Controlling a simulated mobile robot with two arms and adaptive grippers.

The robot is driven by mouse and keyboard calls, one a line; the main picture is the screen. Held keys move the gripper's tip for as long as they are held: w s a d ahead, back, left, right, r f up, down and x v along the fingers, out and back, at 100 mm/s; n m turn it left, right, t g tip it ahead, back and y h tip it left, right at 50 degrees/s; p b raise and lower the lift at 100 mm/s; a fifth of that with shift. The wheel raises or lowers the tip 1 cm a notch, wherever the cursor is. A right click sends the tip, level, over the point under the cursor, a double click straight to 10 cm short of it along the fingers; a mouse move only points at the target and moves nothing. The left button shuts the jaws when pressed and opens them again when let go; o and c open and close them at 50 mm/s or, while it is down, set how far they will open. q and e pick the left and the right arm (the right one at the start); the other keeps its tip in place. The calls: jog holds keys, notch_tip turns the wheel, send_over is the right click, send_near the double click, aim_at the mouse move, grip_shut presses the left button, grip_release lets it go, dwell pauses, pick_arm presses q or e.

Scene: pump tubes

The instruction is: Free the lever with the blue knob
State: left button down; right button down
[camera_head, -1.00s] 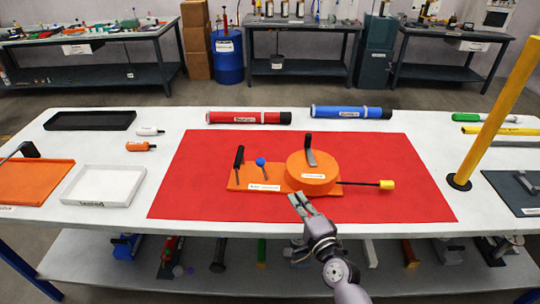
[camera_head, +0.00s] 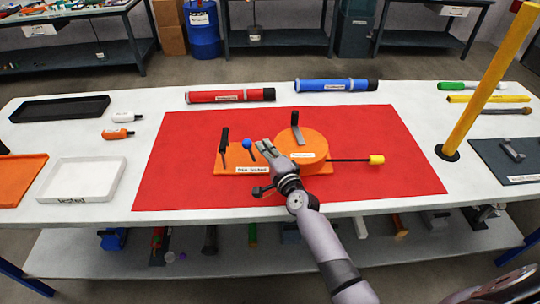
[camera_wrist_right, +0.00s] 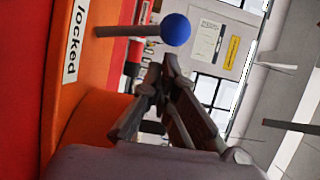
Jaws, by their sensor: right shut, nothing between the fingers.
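The orange pump device (camera_head: 308,148) lies on the red mat (camera_head: 180,160). A short lever with a blue knob (camera_head: 247,144) stands on its base plate, right of a black-handled lever (camera_head: 224,140). My right gripper (camera_head: 267,146) is shut and empty, just right of the blue knob and in front of the round housing. In the right wrist view the blue knob (camera_wrist_right: 175,29) on its grey rod is above and near my shut fingertips (camera_wrist_right: 160,72), and they look apart. A label reading "locked" (camera_wrist_right: 75,42) shows on the orange base. My left gripper is out of view.
A black lever (camera_head: 296,128) stands on the housing, and a rod with a yellow end (camera_head: 376,160) sticks out right. A yellow post (camera_head: 485,85) stands at the right. Red (camera_head: 230,96) and blue (camera_head: 337,85) tubes lie behind the mat. A white tray (camera_head: 80,163) is at left.

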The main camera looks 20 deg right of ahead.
jog(key=shift+w, duration=0.15)
jog(key=shift+r+p, duration=0.2)
jog(key=shift+p, duration=0.1)
jog(key=shift+w+a+r+n+p, duration=0.1)
jog(key=shift+a+r+n+p, duration=0.2)
jog(key=shift+p, duration=0.6)
jog(key=shift+a+g+p, duration=0.15)
jog(key=shift+g+p, duration=0.15)
jog(key=shift+p, duration=0.05)
jog(key=shift+w+a+f, duration=0.1)
jog(key=shift+w+a, duration=0.05)
jog(key=shift+a, duration=0.1)
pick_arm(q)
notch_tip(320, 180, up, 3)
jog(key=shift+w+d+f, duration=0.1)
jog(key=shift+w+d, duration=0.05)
pick_arm(e)
jog(key=shift+f, duration=0.1)
